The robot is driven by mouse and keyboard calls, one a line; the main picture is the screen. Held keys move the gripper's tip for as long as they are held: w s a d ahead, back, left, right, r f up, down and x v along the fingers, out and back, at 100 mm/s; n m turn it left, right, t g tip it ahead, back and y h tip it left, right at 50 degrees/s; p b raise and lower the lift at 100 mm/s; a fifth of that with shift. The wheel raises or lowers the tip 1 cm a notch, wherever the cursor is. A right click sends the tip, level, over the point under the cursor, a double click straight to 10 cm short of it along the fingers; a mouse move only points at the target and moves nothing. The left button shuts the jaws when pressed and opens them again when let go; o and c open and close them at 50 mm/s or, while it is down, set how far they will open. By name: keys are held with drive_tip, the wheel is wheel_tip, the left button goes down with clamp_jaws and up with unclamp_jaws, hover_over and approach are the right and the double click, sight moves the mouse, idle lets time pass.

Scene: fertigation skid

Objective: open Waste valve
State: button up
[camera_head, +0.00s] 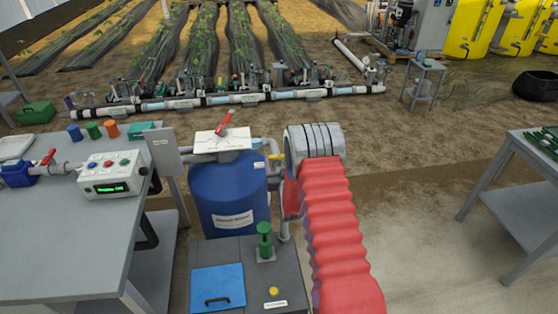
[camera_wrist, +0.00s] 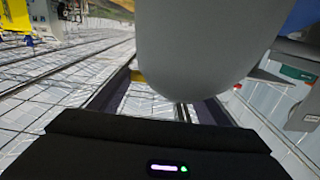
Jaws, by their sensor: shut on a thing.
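A yellow valve handle (camera_head: 277,157) shows at the pipe on the right side of the blue barrel (camera_head: 222,197), close to my arm. Which valve is the Waste valve I cannot read; the small tag by this handle is too small. In the wrist view my gripper (camera_wrist: 168,104) has its two dark fingers either side of a large grey rounded shape. A bit of the yellow handle (camera_wrist: 137,76) shows at the left finger. My gripper is shut on it, though the grip itself is mostly hidden. In the head view my arm hides the gripper.
A red lever (camera_head: 226,122) stands over a white plate on the barrel. A dark cabinet with a green fitting (camera_head: 265,241) stands in front. A grey bench with a control box (camera_head: 111,174) is at left, another table (camera_head: 527,210) at right.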

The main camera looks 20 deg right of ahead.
drive_tip(key=shift+c, duration=1.4)
drive_tip(key=shift+a, duration=0.15)
drive_tip(key=shift+c, duration=0.3)
